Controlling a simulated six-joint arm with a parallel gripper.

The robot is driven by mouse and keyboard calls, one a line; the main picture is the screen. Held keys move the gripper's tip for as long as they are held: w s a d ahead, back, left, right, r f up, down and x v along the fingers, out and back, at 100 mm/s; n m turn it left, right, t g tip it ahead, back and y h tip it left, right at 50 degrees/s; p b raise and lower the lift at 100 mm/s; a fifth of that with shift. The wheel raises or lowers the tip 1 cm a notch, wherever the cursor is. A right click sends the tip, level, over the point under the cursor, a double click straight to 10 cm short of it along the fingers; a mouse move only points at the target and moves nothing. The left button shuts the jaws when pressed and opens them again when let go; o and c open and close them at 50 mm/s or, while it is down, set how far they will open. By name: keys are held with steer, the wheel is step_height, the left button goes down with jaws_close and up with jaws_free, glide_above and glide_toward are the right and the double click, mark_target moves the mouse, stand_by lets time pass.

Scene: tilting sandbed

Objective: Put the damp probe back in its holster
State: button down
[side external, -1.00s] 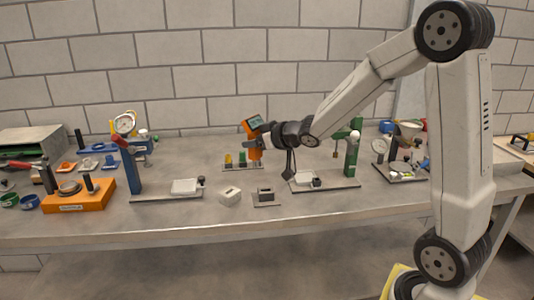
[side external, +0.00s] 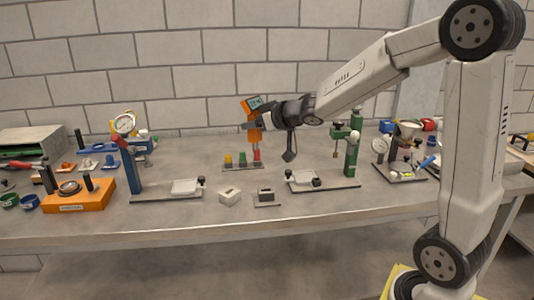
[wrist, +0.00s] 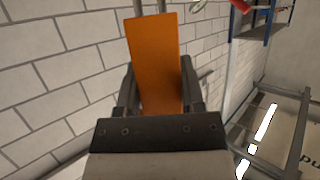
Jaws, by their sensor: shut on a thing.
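The damp probe (side external: 255,135) is orange with a small teal screen at its top. My gripper (side external: 252,124) is shut on it and holds it up above the back of the bench. In the wrist view the probe's orange body (wrist: 155,65) stands between the two fingers of my gripper (wrist: 160,85), and two thin metal prongs show at its far end. Below the probe is a low rack (side external: 243,167) with yellow, green and red pieces. The probe looks apart from the rack, but the depth between them is hard to tell. I cannot make out which thing is the holster.
A blue stand with a dial gauge (side external: 124,124) is on the left, and a green stand (side external: 352,152) on the right. A white block (side external: 229,197) and a small grey slotted block (side external: 265,196) lie in front.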

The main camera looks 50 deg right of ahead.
steer(key=w+d+f+m+g+h, duration=0.4)
steer(key=d+f+m+h, duration=0.5)
steer(key=f, duration=0.6)
steer(key=shift+w+d+h, duration=0.2)
steer(key=shift+d+h, duration=0.1)
steer(key=shift+d, duration=0.55)
steer(key=shift+f, duration=0.25)
steer(key=shift+f, duration=1.6)
steer(key=shift+f, duration=2.1)
stand_by(0.6)
steer(key=shift+c, duration=0.6)
jaws_free()
